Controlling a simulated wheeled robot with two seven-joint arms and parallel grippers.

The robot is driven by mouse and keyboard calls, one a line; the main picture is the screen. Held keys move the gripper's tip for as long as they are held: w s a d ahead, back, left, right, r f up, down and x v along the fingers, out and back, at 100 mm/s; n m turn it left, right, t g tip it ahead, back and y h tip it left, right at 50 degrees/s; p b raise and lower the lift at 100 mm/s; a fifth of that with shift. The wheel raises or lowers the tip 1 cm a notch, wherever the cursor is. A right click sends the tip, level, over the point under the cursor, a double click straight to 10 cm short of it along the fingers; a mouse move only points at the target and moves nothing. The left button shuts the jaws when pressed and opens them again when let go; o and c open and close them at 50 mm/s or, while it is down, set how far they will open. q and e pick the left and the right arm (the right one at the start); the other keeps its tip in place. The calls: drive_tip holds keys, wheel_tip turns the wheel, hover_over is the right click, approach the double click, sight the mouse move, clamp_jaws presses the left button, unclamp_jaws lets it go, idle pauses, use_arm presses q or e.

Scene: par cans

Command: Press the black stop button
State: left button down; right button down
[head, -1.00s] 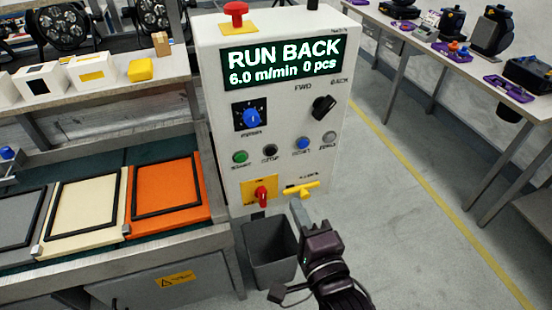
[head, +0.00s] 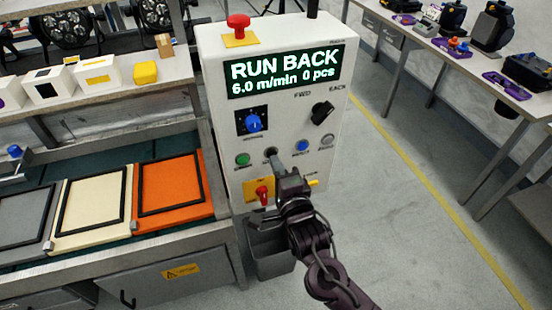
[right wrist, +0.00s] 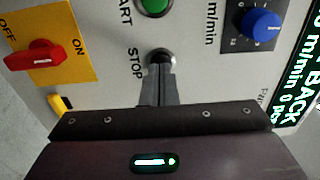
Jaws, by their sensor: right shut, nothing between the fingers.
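The white control box (head: 215,60) stands in the middle of the head view, its screen reading "RUN BACK 6.0 m/min 0 pcs". The black stop button (head: 270,151) sits in the lower button row, between the green start button (head: 242,160) and a blue button (head: 302,146). My left gripper is not in view.
A red mushroom button (head: 238,21) tops the box. A red switch (head: 263,194) on a yellow plate and a yellow handle (head: 312,182) sit close below my right gripper. A grey bin (head: 272,257) stands under the box. The floor to the right is free.

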drive_tip(key=shift+w+a, duration=0.1)
drive_tip(key=shift+w, duration=0.25)
